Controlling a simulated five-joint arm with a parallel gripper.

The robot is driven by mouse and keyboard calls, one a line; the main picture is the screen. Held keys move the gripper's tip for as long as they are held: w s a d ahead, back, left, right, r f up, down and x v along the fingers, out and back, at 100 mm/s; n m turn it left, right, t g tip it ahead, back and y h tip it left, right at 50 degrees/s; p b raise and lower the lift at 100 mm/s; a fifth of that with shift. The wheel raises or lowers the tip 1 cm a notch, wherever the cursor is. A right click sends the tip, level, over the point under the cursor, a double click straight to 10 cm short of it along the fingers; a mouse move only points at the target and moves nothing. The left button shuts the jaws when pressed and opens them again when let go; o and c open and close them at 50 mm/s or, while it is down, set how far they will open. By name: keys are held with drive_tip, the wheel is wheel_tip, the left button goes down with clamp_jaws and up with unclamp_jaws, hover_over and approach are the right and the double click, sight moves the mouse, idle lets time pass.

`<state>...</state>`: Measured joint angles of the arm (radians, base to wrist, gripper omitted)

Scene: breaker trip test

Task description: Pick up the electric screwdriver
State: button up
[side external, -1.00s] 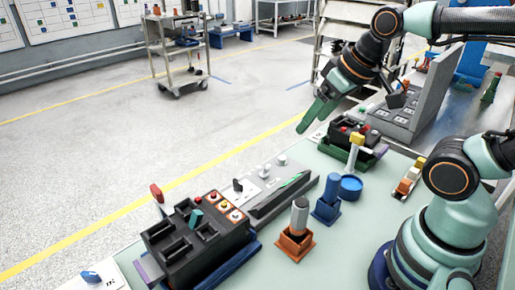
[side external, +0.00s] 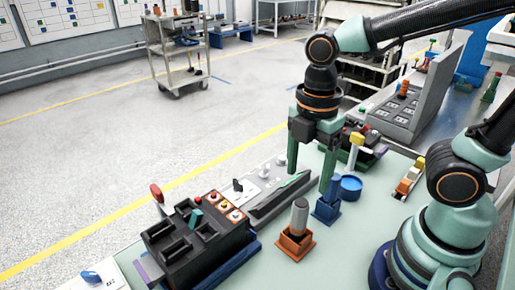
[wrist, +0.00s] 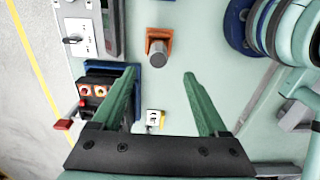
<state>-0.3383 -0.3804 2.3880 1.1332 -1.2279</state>
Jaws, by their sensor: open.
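Upright tools stand in small holders on the pale green bench. A grey cylindrical tool (side external: 299,214) stands in an orange holder (side external: 295,245). A blue tool (side external: 332,188) stands in a blue holder (side external: 323,213) behind it. I cannot tell for sure which is the electric screwdriver. My gripper (side external: 309,180) points down with its green fingers apart and empty, above the bench near these two tools. In the wrist view the grey tool's round top (wrist: 157,47) in the orange holder (wrist: 160,33) lies just beyond the fingertips (wrist: 160,78).
A black breaker box (side external: 200,240) with buttons and a red lever (side external: 156,193) stands at front left. A grey panel (side external: 268,195) lies behind it. A blue round dish (side external: 350,185) and a yellow-topped tool (side external: 357,140) are farther back.

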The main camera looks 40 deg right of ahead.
sight(300, 214)
wheel_tip(300, 214, down, 6)
drive_tip(key=shift+f, duration=0.1)
drive_tip(key=shift+w+a+f, duration=0.1)
drive_tip(key=shift+w+f, duration=0.05)
drive_tip(key=shift+f, duration=2.7)
clamp_jaws()
